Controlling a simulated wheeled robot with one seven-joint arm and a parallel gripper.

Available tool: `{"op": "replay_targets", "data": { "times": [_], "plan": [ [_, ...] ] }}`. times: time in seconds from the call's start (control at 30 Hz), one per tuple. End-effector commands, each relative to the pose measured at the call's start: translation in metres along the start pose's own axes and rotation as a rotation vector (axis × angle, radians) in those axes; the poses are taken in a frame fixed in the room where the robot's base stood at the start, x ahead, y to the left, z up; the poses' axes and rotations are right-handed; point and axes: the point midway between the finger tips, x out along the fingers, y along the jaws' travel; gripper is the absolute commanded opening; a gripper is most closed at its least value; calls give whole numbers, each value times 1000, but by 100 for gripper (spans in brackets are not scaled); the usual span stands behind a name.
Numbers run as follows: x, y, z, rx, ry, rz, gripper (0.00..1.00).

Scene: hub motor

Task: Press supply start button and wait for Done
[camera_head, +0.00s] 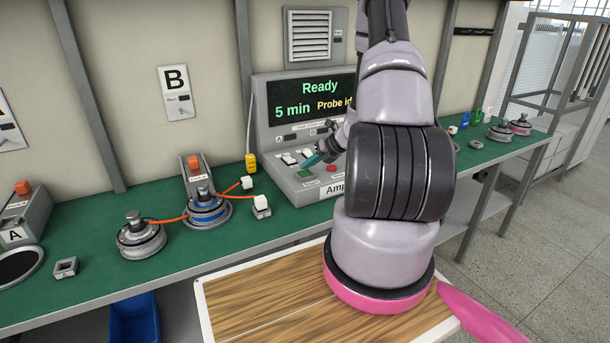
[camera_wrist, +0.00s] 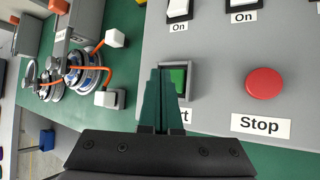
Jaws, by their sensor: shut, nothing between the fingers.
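The supply console (camera_head: 272,130) stands on the green bench, and its screen (camera_head: 310,98) reads "Ready", "5 min" and "Probe id", cut off by my arm. In the head view my gripper (camera_head: 312,160) reaches down to the console's sloped panel. The red Stop button (camera_wrist: 264,83) is right of the green one.
White switches labelled "On" (camera_wrist: 179,10) lie above the buttons. Left of the console, orange leads join white plugs (camera_head: 261,202) to a hub motor with blue windings (camera_head: 208,212). Another motor (camera_head: 140,238) stands further left. A wooden board (camera_head: 250,305) lies in front.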

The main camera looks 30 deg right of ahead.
Motion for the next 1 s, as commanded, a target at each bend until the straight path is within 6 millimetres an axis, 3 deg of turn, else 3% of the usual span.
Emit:
{"op": "replay_targets", "data": {
  "times": [1.0],
  "plan": [
    [6, -4, -4, 0, 0, 1, 0]
  ]
}}
